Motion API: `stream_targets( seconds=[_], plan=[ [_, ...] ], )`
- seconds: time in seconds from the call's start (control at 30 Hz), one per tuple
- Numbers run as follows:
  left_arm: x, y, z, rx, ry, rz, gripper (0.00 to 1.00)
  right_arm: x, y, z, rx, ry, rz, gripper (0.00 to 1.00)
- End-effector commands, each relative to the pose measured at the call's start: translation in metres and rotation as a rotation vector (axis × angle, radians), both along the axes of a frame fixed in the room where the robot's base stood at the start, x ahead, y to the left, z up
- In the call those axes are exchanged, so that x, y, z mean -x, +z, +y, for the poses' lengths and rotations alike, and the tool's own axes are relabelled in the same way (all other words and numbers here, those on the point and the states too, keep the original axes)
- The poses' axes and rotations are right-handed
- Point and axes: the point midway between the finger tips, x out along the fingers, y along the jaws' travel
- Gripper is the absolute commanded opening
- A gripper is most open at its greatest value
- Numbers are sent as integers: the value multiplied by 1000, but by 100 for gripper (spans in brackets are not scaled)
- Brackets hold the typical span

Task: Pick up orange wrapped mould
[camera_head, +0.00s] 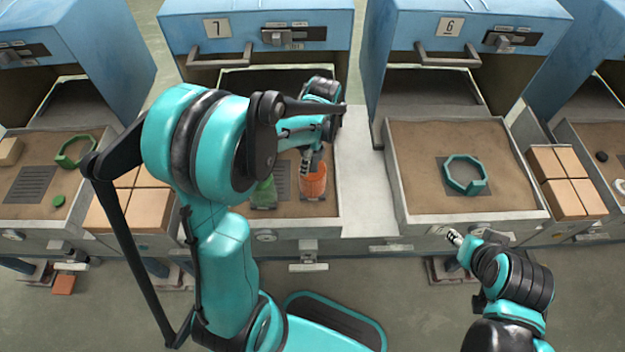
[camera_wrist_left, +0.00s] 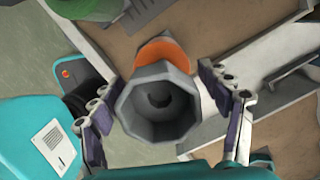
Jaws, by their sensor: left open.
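The orange wrapped mould (camera_head: 314,182) stands in the sand tray under oven 7 in the head view. In the left wrist view its grey, hollow, many-sided top (camera_wrist_left: 160,105) faces the camera, with the orange wrap (camera_wrist_left: 163,50) showing behind it. My left gripper (camera_head: 307,160) is right above and beside it, partly hidden by my arm. In the wrist view its two fingers are open, one on each side of the mould, with gaps between. My right gripper (camera_head: 455,237) is in front of the oven 6 tray, away from the mould; its jaws are too small to read.
A green wrapped mould (camera_head: 263,193) stands just left of the orange one. A teal ring (camera_head: 465,174) lies in the tray (camera_head: 397,190) under oven 6. Brick stacks (camera_head: 567,182) stand beside the trays. A pale ledge (camera_head: 365,185) between the two trays is bare.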

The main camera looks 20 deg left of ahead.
Motion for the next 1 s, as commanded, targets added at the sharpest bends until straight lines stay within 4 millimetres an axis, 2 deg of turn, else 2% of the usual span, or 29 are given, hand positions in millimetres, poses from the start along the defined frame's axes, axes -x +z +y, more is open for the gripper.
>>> stream_targets(
  seconds=[0.17,0.27,0.47,0.5,1.0],
  plan=[
    [0,0,0,0,0,0,77,0,1,0,0,0,0,40],
    [0,0,0,0,0,0,56,0,1,0,0,0,0,40],
    [0,0,0,0,0,0,3,0,1,0,0,0,0,40],
    [0,0,0,0,0,0,0,0,1,0,0,0,0,40],
    [0,1,0,0,0,0,0,0,1,0,0,0,0,40]
  ],
)
